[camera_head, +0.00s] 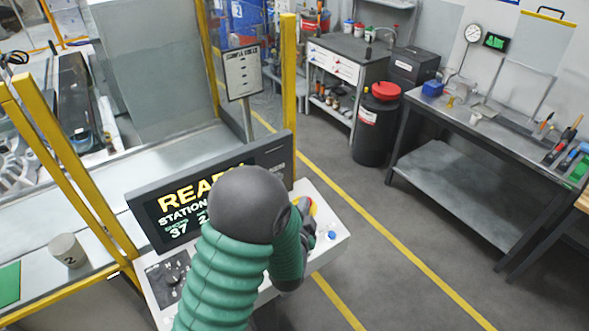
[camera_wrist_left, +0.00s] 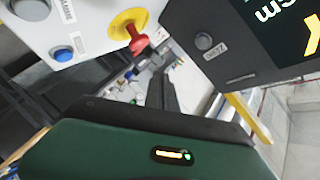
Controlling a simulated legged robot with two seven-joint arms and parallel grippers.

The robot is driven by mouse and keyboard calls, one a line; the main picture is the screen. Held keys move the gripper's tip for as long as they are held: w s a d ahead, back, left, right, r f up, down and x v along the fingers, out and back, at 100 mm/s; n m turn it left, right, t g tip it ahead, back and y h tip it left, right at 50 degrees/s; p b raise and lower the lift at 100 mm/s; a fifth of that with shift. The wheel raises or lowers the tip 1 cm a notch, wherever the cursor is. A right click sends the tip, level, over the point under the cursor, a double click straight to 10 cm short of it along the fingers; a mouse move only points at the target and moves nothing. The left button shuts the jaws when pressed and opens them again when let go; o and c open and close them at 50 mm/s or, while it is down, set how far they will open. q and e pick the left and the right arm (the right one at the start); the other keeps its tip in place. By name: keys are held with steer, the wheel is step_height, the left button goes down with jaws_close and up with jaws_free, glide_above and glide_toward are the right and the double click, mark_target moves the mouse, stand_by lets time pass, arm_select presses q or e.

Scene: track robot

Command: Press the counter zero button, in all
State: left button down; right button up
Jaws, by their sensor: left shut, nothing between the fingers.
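The console's dark display housing (camera_head: 275,152) shows "READY" and "STATION" behind my left arm. In the left wrist view a grey round button (camera_wrist_left: 204,41) sits on this housing, beside a small label that seems to read "ZERO", seen turned over; I take it as the counter zero button. My left gripper (camera_head: 305,204) is over the right part of the console, partly hidden by my arm. Its dark fingers (camera_wrist_left: 160,88) are shut and empty, and appear apart from the grey button.
A red mushroom button (camera_wrist_left: 137,40) on a yellow base and a blue button (camera_wrist_left: 63,54) are on the light console panel (camera_head: 335,245). Yellow posts (camera_head: 288,95) stand behind the console. A black bin (camera_head: 377,130) and workbench (camera_head: 470,120) are farther right.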

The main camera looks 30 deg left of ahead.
arm_select(q)
steer(key=w+a, duration=0.2)
steer(key=a, duration=0.5)
steer(key=shift+w+a, duration=0.4)
arm_select(e)
steer(key=shift+s+d, duration=0.1)
steer(key=shift+s, duration=0.3)
arm_select(q)
steer(key=shift+d+r, duration=0.1)
steer(key=shift+r, duration=0.05)
arm_select(e)
steer(key=shift+d, duration=0.1)
arm_select(q)
steer(key=shift+a, duration=0.2)
arm_select(e)
steer(key=shift+f, duration=0.1)
stand_by(1.0)
arm_select(q)
steer(key=shift+a, duration=0.3)
